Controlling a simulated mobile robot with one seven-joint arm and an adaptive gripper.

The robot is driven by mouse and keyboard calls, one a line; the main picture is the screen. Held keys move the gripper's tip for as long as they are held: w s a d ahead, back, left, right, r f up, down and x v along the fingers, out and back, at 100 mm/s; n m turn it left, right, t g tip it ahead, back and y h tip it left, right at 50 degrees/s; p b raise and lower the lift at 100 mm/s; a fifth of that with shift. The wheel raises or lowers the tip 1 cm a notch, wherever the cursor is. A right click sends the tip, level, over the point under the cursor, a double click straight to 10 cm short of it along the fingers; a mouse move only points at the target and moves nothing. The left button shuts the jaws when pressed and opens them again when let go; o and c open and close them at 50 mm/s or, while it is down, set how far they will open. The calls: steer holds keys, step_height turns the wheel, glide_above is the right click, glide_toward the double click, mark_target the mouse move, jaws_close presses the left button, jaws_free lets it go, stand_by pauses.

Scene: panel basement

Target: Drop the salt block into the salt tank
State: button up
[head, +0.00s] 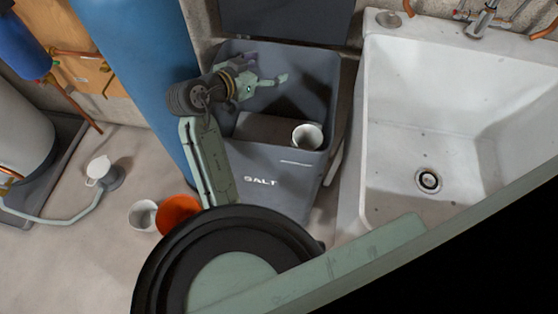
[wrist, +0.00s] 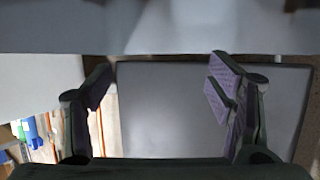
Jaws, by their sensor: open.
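The salt tank (head: 255,188) is a grey bin marked SALT on its front, in the middle of the head view. Its top is open, with the dark lid (head: 285,20) raised behind it. My gripper (head: 266,70) is over the tank's opening, near its back. It also shows in the wrist view (wrist: 162,78), its purple-padded fingers apart with nothing between them. I cannot pick out a salt block for sure. A grey-brown flat surface (head: 262,130) shows inside the tank's front; I cannot tell whether it is a block or part of the tank.
A white cup-like piece (head: 307,136) is in the tank's front right corner. A white sink (head: 400,130) stands close on the right, a blue cylinder (head: 140,60) on the left. A white cup (head: 143,214) and an orange bowl (head: 178,214) are on the floor.

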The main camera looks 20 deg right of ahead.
steer(key=v, duration=1.2)
